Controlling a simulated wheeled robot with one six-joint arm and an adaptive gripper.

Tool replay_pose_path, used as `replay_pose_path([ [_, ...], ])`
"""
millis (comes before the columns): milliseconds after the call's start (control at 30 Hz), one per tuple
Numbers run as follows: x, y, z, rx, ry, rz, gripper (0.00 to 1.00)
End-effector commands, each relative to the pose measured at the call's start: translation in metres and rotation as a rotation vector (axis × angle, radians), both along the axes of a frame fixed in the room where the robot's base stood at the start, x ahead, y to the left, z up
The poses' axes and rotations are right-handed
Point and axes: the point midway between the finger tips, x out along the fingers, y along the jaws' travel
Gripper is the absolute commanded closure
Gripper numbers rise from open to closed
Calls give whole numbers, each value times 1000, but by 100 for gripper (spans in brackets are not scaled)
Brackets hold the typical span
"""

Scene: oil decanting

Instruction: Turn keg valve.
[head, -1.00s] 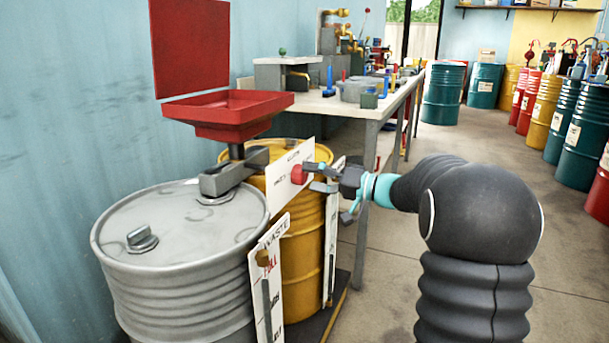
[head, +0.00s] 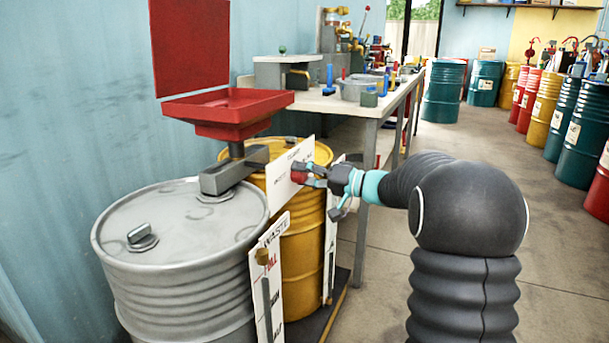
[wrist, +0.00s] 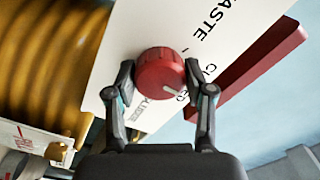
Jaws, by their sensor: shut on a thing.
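In the head view the knob (head: 299,171) is at the plate's right part, in front of the yellow drum (head: 302,235). My gripper (wrist: 160,90) is shut on the knob, one finger on each side of it. In the head view my gripper (head: 310,174) reaches in from the right, and its fingers partly cover the knob. The plate's lettering is only partly readable, with "WASTE" clearest in the wrist view.
A grey drum (head: 175,225) stands left, with a red funnel tray (head: 228,108) above it. A white "WASTE" gauge board (head: 270,290) stands in front. A workbench (head: 345,108) lies behind. Open floor (head: 375,280) is at the right, with more drums (head: 443,95) beyond.

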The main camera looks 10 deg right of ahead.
Motion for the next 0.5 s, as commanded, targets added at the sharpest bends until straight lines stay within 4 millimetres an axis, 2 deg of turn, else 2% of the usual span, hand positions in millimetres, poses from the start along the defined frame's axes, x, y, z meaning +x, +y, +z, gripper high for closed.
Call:
replay_pose_path([
  [267,0,0,0,41,57,0,82],
  [500,0,0,0,142,195,0,82],
])
